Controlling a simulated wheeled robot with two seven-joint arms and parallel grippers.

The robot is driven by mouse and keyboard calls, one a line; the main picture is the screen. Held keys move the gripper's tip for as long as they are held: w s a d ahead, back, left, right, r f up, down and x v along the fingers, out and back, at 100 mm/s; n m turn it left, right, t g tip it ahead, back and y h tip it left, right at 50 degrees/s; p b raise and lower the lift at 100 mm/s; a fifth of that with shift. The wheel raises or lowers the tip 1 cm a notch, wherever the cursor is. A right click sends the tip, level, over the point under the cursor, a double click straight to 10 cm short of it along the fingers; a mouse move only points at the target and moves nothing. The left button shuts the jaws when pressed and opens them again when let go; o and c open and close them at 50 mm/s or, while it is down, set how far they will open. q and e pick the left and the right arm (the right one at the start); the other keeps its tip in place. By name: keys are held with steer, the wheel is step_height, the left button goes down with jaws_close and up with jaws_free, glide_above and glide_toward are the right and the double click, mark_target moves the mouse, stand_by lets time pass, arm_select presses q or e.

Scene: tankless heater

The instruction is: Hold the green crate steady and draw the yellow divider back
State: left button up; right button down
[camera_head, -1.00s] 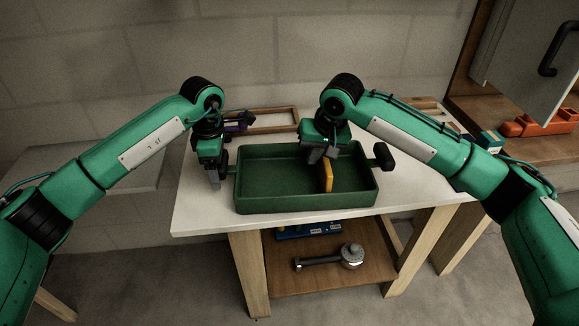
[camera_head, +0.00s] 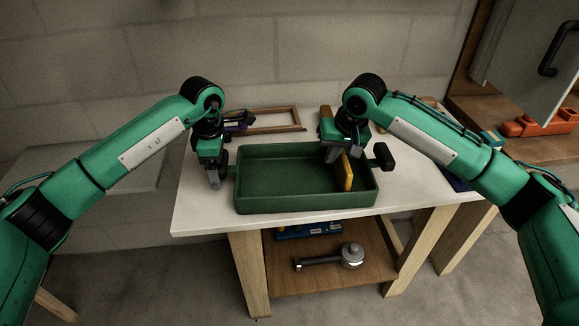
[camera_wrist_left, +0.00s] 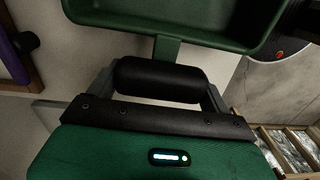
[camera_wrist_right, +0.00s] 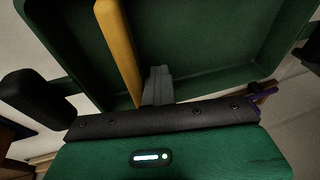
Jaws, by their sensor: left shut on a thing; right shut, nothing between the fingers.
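The open green crate (camera_head: 280,203) sits on the white table with a black handle at each end. My left gripper (camera_head: 214,180) is shut on the left black handle; the left wrist view shows that handle (camera_wrist_left: 160,80) between the fingers. The yellow divider (camera_head: 347,171) stands upright across the crate, near its right end. My right gripper (camera_head: 333,156) is shut and empty, its fingertips inside the crate just left of the divider. In the right wrist view, the fingers (camera_wrist_right: 158,88) are close beside the divider (camera_wrist_right: 118,42); whether they touch is unclear.
The right handle (camera_head: 383,157) is free. A wooden frame (camera_head: 275,119) and a purple item (camera_head: 236,120) lie behind the crate. A metal tool (camera_head: 345,256) rests on the lower shelf. Orange objects (camera_head: 540,125) stand on the right bench. The crate's left part is empty.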

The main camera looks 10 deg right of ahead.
arm_select(q)
steer(key=shift+a, duration=0.15)
arm_select(e)
steer(key=shift+d, duration=0.9)
steer(key=shift+a, duration=0.65)
step_height(320, 180, up, 7)
stand_by(0.4)
arm_select(q)
steer(key=o, duration=1.3)
steer(key=shift+o, duration=0.3)
